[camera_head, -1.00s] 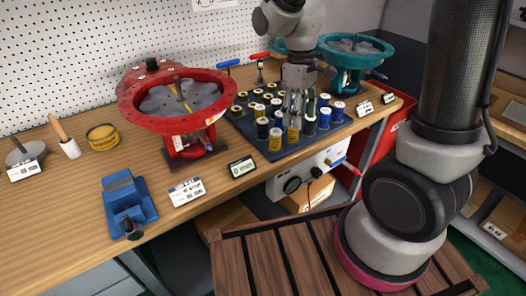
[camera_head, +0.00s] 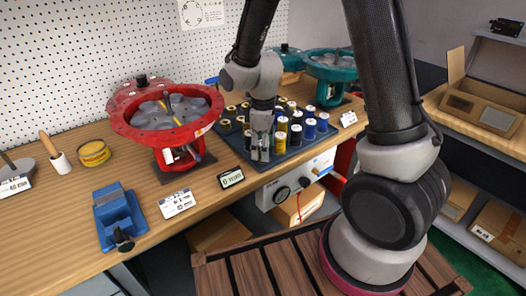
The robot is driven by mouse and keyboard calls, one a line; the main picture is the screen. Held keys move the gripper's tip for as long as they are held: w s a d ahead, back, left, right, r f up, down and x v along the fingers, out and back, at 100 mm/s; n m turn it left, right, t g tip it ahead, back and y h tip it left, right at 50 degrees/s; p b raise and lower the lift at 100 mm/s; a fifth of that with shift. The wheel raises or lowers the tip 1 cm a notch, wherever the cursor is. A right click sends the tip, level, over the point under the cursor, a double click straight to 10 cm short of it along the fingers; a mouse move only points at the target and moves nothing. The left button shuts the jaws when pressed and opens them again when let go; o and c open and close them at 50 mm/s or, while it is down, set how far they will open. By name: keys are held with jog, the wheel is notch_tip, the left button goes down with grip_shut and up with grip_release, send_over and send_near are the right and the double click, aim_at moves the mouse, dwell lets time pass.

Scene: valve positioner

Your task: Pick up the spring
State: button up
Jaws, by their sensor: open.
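Several small upright cylinders, which look like the springs, stand in rows on a dark tray (camera_head: 240,150) on the bench. They are blue, yellow and black with pale tops; a yellow one (camera_head: 280,142), a blue one (camera_head: 309,128) and a dark one (camera_head: 296,136) stand at the front right. My gripper (camera_head: 261,152) points down at the tray's front middle, left of the yellow one. Its fingers are open. They hide part of the tray, and I cannot tell whether a cylinder stands between them.
A red valve actuator (camera_head: 150,118) stands open left of the tray, a teal one (camera_head: 332,70) behind right. A small display (camera_head: 231,178) and label card (camera_head: 177,203) lie in front. A blue vise (camera_head: 118,217) and yellow tin (camera_head: 94,153) are further left.

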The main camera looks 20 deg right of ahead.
jog(key=c, duration=1.2)
